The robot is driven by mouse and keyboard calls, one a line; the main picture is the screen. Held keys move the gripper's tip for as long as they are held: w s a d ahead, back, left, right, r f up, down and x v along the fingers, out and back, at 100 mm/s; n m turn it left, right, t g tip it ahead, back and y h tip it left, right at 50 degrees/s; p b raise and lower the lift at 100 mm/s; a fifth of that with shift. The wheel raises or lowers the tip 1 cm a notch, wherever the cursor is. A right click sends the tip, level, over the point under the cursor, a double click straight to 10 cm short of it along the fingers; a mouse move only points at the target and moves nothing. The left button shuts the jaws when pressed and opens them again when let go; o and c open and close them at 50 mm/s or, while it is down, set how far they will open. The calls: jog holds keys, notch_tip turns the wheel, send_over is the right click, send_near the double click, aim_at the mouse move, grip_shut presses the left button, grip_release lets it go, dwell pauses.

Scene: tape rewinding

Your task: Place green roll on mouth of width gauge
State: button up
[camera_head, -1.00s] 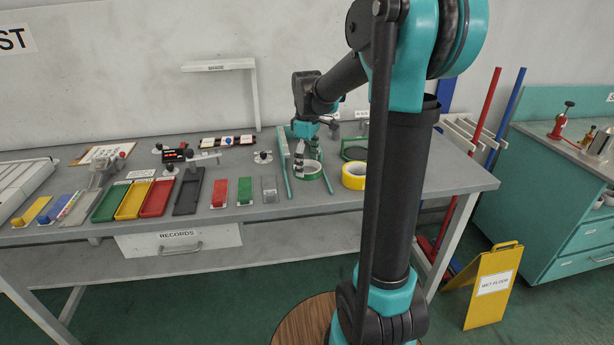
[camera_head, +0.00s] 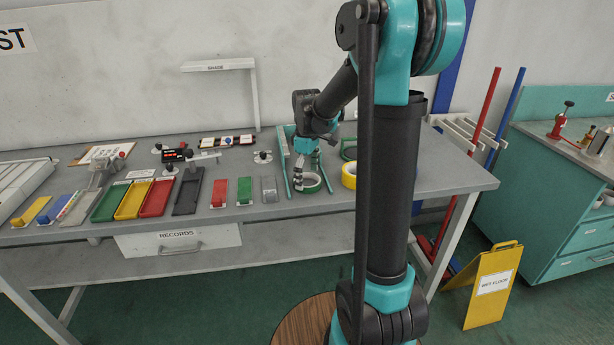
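The green roll (camera_head: 312,186), a ring of tape with a pale inner side, is near the front of the bench. The width gauge (camera_head: 286,180) appears as two long green rails, one on each side of the roll. The roll is between the rails toward their front ends; I cannot tell whether it touches them. My gripper (camera_head: 300,175) points down at the roll, with its dark fingers at the roll's left and back part. The fingers are small and overlap the roll, so their grip is unclear.
A yellow roll (camera_head: 348,175) stands just right of the gauge, partly behind my arm. Another green roll (camera_head: 348,149) is behind it. Green and red blocks (camera_head: 219,193), a grey piece and coloured trays (camera_head: 156,198) lie to the left. The bench's front edge is close.

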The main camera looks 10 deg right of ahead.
dwell(0.3)
notch_tip(320, 180, up, 12)
jog(key=s+d+f+m+t, duration=0.2)
jog(key=s+f+m, duration=0.3)
jog(key=s+f, duration=0.4)
jog(key=s+d+f+m+t, duration=0.2)
jog(key=s+f+m, duration=0.4)
jog(key=s+f, duration=0.4)
jog(key=s, duration=0.3)
